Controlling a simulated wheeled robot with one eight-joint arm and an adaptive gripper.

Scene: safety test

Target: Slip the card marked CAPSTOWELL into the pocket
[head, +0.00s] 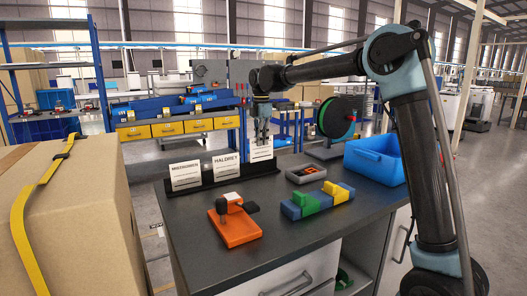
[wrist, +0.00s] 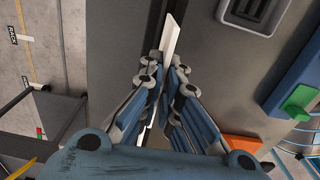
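Three white cards stand along a black rack (head: 212,184) on the dark table. The left card (head: 186,176) has lettering too small to read surely; the middle card (head: 226,166) reads HALDREY. The right card (head: 262,153) is partly behind my fingers and its name is not legible. My gripper (head: 262,139) points down at this card's top. In the wrist view my gripper (wrist: 168,62) has its fingertips close together on either side of the thin white card (wrist: 173,36), seen nearly edge-on. It looks shut on it. I cannot pick out the pocket with certainty.
A grey device (head: 307,174), a blue, green and yellow block (head: 317,200) and an orange fixture (head: 236,225) lie on the table. A blue bin (head: 375,160) and a black-and-green reel (head: 336,117) stand further right. A large cardboard box (head: 85,215) is at left.

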